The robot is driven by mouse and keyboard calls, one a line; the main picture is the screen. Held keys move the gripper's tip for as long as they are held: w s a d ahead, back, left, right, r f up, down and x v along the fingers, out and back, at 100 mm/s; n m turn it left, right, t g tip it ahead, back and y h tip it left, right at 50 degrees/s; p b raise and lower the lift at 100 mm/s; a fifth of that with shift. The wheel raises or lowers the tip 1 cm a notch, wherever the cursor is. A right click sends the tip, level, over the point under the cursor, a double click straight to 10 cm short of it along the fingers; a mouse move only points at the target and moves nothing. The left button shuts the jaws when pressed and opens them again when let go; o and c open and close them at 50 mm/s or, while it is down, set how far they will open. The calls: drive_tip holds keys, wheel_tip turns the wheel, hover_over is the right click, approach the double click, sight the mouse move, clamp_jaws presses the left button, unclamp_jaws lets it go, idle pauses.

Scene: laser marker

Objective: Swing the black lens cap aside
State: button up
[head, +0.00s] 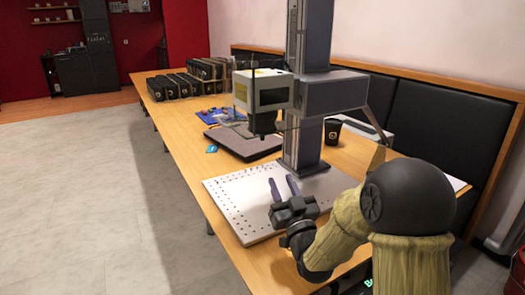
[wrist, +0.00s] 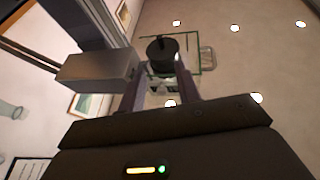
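The laser marker's pale head (head: 262,90) hangs from a grey column above the perforated base plate. The black lens cap (head: 263,123) shows as a dark cylinder under that head. In the wrist view, which looks upward, the cap (wrist: 162,50) is a round black piece beyond the fingertips, seen between them. My gripper (head: 281,181) is open and empty, fingers pointing up, over the plate and below the cap, apart from it. Its two fingers (wrist: 160,72) also show in the wrist view. The cap's hinge cannot be made out.
The perforated white plate (head: 235,205) lies on the wooden table at the front. The grey column (head: 303,140) stands behind my gripper. A black cup (head: 332,132), a dark flat panel (head: 243,142) and black boxes (head: 170,86) stand further back. A thin frame surrounds the marker head.

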sight(263, 140)
drive_tip(key=shift+w+r, duration=0.1)
drive_tip(key=x, duration=1.7)
drive_tip(key=shift+w, duration=0.15)
clamp_jaws()
